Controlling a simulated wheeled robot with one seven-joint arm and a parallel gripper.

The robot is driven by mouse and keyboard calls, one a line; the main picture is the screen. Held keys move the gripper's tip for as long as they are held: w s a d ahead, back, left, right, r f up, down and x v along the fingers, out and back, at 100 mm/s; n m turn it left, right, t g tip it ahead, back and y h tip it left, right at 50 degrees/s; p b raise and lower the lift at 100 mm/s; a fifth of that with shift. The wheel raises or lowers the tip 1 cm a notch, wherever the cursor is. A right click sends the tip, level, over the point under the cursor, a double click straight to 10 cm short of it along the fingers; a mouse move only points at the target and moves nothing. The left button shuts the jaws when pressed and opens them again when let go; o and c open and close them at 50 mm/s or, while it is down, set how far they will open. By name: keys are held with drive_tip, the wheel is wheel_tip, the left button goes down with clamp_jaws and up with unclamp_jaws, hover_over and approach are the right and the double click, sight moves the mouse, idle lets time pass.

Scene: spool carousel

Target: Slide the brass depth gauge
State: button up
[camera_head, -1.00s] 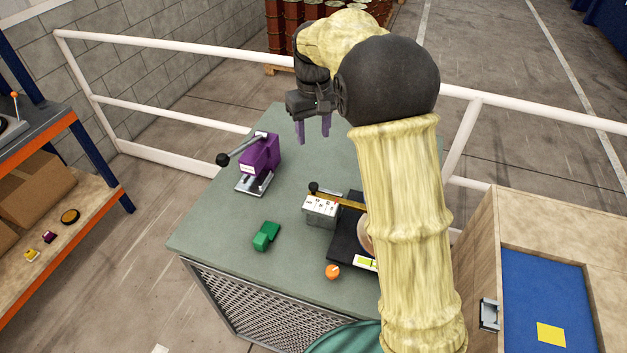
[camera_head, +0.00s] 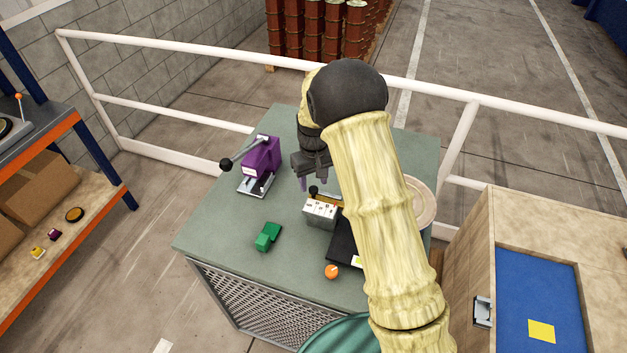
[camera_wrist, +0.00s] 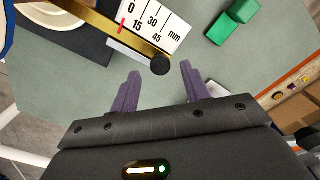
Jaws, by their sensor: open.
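The brass depth gauge (camera_wrist: 108,32) is a brass bar with a black round knob (camera_wrist: 160,65) at its end, beside a white block marked 0, 15, 30, 45 mm (camera_wrist: 150,22). In the head view my arm hides part of the bar and one finger.
A purple lever device (camera_head: 262,156) stands to the left on the table. A green block (camera_head: 267,237) and an orange ball (camera_head: 331,271) are nearer. A black plate (camera_head: 343,243) lies beside the marked block. A white rail (camera_head: 200,50) runs behind.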

drive_tip(key=shift+f, duration=1.1)
clamp_jaws()
